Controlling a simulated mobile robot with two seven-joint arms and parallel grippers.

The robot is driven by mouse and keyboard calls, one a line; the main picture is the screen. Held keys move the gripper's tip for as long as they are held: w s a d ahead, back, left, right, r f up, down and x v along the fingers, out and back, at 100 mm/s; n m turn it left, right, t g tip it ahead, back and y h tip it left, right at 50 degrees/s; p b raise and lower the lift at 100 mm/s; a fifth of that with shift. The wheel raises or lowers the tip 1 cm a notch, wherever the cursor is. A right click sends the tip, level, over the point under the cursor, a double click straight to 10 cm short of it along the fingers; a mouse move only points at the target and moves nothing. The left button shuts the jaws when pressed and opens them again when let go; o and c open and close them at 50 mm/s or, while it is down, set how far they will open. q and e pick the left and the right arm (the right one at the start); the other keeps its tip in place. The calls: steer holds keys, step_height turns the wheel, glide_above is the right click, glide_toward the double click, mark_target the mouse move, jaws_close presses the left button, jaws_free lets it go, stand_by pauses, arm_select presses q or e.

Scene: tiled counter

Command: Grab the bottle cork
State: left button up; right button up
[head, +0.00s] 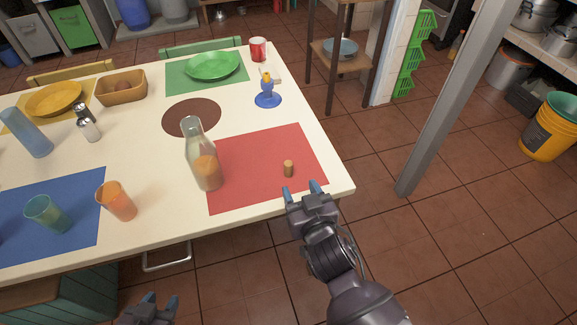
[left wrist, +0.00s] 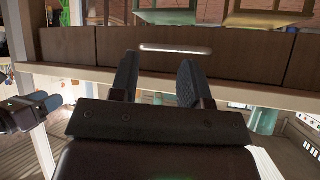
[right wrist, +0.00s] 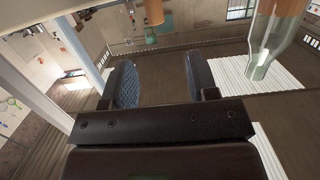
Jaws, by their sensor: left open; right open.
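The cork (head: 289,168) is a small brown cylinder standing on the red placemat (head: 250,190) near the table's right end. My left gripper (head: 156,303) is open and empty, low in front of the table.
An orange glass (head: 117,201) and a teal glass (head: 46,213) stand to the left. The placemat around the cork is clear. A grey post (head: 450,100) rises at right.

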mark_target(290, 167)
steer(key=x, duration=0.3)
steer(key=shift+w+f, duration=0.2)
steer(key=shift+w, duration=0.05)
steer(key=shift+w+a+b, duration=0.2)
steer(key=shift+w+b, duration=0.15)
steer(key=shift+w, duration=0.25)
steer(key=x, duration=0.2)
steer(key=b+x, duration=0.1)
steer(key=shift+w+f, duration=0.35)
steer(key=shift+f, duration=0.05)
steer(key=shift+w+a, duration=0.15)
steer(key=shift+w, duration=0.3)
steer(key=shift+r, duration=0.1)
steer(key=c, duration=1)
